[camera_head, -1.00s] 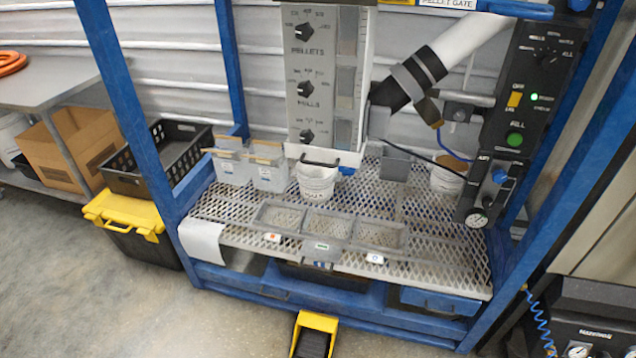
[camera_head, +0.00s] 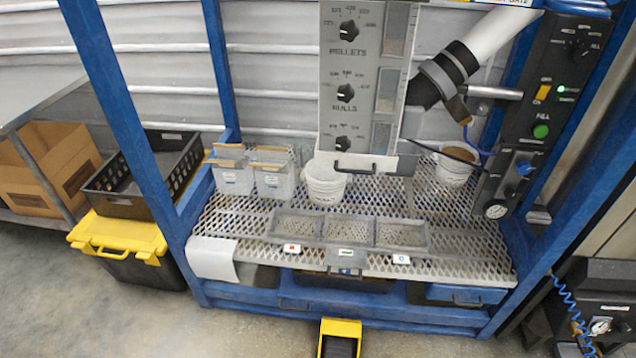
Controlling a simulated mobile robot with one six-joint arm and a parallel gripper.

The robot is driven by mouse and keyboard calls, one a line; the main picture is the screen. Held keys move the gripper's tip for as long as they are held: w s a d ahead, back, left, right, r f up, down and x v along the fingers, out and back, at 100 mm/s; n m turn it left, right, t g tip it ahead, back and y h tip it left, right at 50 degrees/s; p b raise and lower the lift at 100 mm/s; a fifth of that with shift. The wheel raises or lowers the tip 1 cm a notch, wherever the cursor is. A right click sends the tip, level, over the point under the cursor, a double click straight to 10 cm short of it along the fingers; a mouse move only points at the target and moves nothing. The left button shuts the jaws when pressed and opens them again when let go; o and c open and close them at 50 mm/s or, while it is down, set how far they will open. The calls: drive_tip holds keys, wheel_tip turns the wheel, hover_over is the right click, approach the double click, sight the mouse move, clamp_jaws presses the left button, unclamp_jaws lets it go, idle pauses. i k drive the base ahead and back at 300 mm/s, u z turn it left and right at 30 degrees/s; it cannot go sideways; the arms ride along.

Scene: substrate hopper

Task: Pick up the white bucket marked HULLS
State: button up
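A round white bucket (camera_head: 325,186) stands on the metal mesh deck (camera_head: 440,255), just left of and below the grey dial panel (camera_head: 350,90). I cannot read any HULLS mark on it. A second round whitish bucket (camera_head: 454,170) with brown contents stands farther right, near the black control column. Two pale square-sided tubs (camera_head: 232,180) (camera_head: 274,184) stand to the left, with labels too small to read. The panel's middle dial is lettered HULLS and its upper one PELLETS. My gripper is not in view.
A tray with three compartments (camera_head: 348,231) lies on the deck in front of the buckets. Blue frame posts (camera_head: 120,110) bound the deck. A yellow pedal (camera_head: 341,330) is on the floor in front, and a yellow-lidded black box (camera_head: 120,240) is at left.

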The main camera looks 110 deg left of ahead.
sight(326, 186)
drive_tip(key=u, duration=0.05)
drive_tip(key=k, duration=1.95)
drive_tip(key=u, duration=2.9)
